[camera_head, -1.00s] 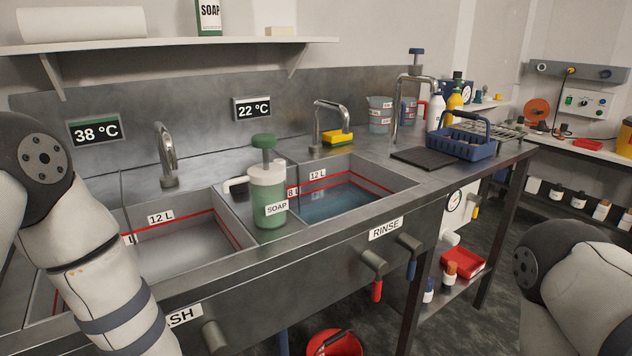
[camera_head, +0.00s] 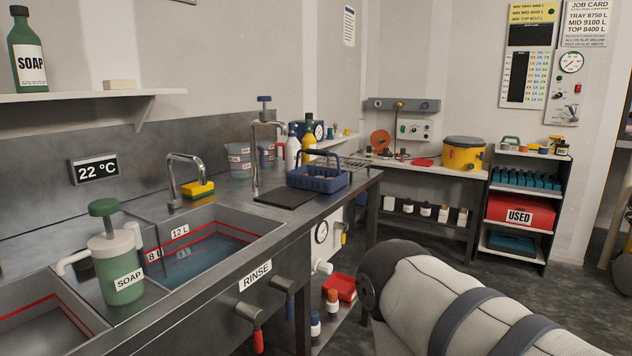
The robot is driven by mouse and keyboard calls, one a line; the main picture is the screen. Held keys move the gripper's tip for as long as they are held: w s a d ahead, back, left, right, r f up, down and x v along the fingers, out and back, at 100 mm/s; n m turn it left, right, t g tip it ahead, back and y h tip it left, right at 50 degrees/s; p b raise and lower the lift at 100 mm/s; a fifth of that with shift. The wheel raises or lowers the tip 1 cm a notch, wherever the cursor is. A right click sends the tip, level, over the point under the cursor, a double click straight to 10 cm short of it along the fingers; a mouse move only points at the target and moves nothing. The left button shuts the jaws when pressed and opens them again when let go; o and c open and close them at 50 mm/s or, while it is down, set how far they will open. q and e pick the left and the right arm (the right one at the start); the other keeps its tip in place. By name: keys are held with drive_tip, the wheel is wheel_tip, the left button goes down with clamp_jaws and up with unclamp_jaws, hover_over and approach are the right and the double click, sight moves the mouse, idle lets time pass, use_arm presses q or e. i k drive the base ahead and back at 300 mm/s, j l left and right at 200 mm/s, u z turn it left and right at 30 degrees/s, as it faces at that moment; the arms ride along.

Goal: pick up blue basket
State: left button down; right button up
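The blue basket (camera_head: 318,181) stands on the steel bench (camera_head: 300,221) toward its right end, beyond the rinse sink. It has low slotted walls and a dark handle arching over it. It stands upright, just behind a dark flat mat (camera_head: 285,198). My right arm shows at the lower right, well in front of the bench and apart from the basket. Its gripper is out of the picture. My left arm and gripper are not in view.
The rinse sink (camera_head: 205,243), a tall faucet (camera_head: 254,150), a yellow bottle (camera_head: 309,134) and measuring jugs (camera_head: 239,157) are near the basket. A shelf unit with a red USED box (camera_head: 519,212) stands at the right. Floor is open between.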

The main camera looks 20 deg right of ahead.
sight(294, 179)
drive_tip(key=u, duration=1.1)
drive_tip(key=k+l, duration=0.1)
drive_tip(key=l, duration=1.1)
drive_tip(key=l+z, duration=0.1)
drive_tip(key=l, duration=1.1)
drive_tip(key=k, duration=0.05)
